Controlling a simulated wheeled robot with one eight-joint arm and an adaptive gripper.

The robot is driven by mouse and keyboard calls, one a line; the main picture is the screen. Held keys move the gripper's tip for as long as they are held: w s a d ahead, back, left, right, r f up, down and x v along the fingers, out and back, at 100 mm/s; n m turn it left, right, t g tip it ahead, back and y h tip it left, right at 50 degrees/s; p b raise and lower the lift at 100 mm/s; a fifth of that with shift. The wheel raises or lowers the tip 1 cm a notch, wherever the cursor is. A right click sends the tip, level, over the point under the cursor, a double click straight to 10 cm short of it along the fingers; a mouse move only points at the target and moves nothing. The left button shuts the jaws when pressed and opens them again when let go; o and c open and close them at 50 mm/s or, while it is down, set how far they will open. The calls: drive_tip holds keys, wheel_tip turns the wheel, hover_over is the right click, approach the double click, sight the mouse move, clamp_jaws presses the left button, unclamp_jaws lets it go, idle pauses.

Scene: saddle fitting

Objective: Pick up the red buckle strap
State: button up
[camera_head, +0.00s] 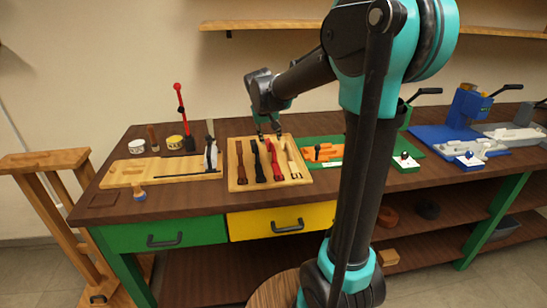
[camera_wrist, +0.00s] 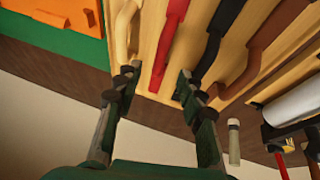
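The red buckle strap (camera_head: 275,165) lies on a light wooden board (camera_head: 305,180), between a black strap (camera_head: 258,165) and a cream one (camera_head: 289,160). In the wrist view the red strap (camera_wrist: 168,40) runs down the board (camera_wrist: 147,35), with its near end between my fingertips in the picture. My gripper (camera_head: 268,131) is over the far edge of the board in the head view. In the wrist view my gripper (camera_wrist: 157,82) is open, its two fingers apart with nothing held. I cannot tell how high the fingertips are above the strap.
A brown strap (camera_head: 241,165) lies at the board's left. Left of the board is another wooden board (camera_head: 130,172) with tools; a green mat (camera_head: 330,142) with an orange block (camera_head: 325,155) lies right. A blue press (camera_head: 460,120) stands farther right.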

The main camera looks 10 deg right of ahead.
sight(272, 146)
drive_tip(key=shift+x, duration=3.95)
drive_tip(key=shift+s, duration=0.1)
clamp_jaws()
